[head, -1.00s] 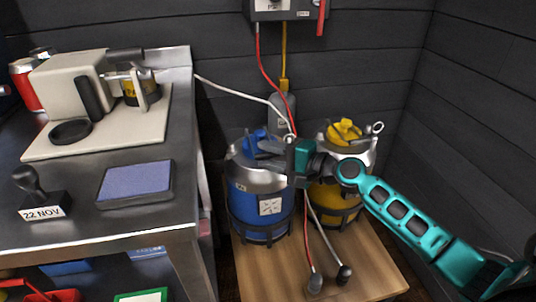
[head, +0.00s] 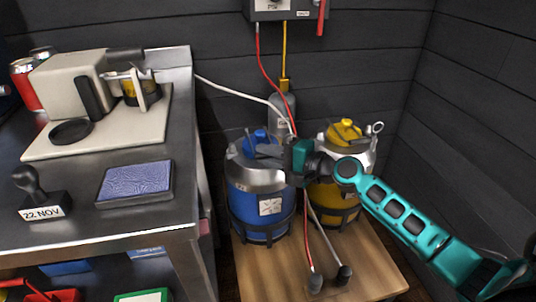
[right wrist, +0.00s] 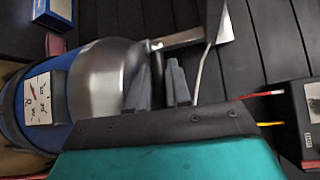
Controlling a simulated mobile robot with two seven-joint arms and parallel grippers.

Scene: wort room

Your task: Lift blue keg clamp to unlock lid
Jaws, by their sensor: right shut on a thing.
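The blue keg (head: 258,205) with a silver metal top stands on a wooden board, and part of its blue lid (head: 260,136) shows behind my gripper. My right gripper (head: 268,151) reaches over the keg's top from the right. In the right wrist view, the blue keg (right wrist: 62,95) lies to the left. My right gripper's grey fingers (right wrist: 160,86) are shut around a thin part of the metal clamp (right wrist: 182,40) at the keg's top. The fingers and hand hide much of the clamp in the head view. My left gripper is out of view.
A yellow keg (head: 340,190) stands close on the right, partly behind my right arm. A grey cylinder (head: 282,115) stands behind. Hoses hang from the wall box (head: 285,8) and run between the kegs. A steel table (head: 110,220) stands at left.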

